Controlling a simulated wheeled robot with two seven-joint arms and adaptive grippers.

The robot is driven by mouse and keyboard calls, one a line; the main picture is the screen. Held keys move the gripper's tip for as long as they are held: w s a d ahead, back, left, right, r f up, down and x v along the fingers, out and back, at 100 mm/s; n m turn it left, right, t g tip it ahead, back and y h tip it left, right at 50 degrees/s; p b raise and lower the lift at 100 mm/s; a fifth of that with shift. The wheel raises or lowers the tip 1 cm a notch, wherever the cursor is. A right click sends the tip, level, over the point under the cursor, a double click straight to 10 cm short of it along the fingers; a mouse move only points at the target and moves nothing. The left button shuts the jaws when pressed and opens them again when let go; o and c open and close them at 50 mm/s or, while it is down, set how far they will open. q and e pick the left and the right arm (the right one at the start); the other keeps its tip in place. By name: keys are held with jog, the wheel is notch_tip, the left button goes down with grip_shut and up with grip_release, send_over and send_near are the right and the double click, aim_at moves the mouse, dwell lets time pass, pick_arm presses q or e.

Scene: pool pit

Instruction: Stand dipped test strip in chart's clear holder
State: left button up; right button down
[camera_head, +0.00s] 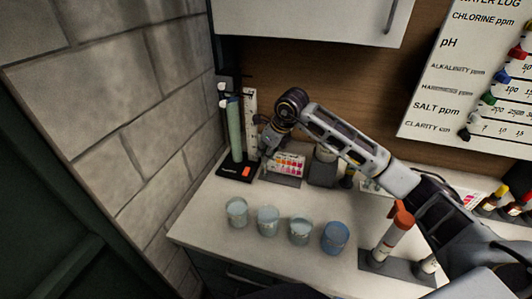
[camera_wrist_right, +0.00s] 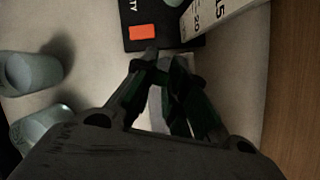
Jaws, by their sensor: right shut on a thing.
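My right arm reaches across the counter from the right in the head view, with its gripper (camera_head: 266,143) at the left edge of the colour chart (camera_head: 287,166), near the back wall. In the wrist view the two dark fingers (camera_wrist_right: 160,66) come close together. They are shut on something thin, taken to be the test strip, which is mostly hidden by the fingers. A pale patch shows between the fingers, and I cannot tell if it is the strip. The chart stands on a grey base (camera_head: 281,181). I cannot make out its clear holder. My left gripper is not in view.
A black turbidity base (camera_head: 237,172) with an orange square and tall tube stands left of the chart. Several cups, including a blue one (camera_head: 335,237), line the counter front. A dark bottle (camera_head: 323,170) stands right of the chart. An orange-capped tube (camera_head: 394,235) stands beneath my arm.

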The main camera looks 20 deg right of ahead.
jog(key=shift+f+b, duration=0.4)
jog(key=shift+f, duration=0.2)
dwell(0.9)
jog(key=c, duration=1.4)
grip_release()
jog(key=shift+o, duration=0.2)
jog(key=shift+r, duration=0.2)
jog(key=shift+r+p, duration=1.7)
jog(key=shift+r, duration=1.65)
jog(key=shift+r, duration=0.15)
notch_tip(320, 180, up, 9)
jog(key=p, duration=0.9)
jog(key=shift+r+p, duration=0.4)
jog(key=shift+p, duration=0.15)
jog(key=shift+f, duration=0.1)
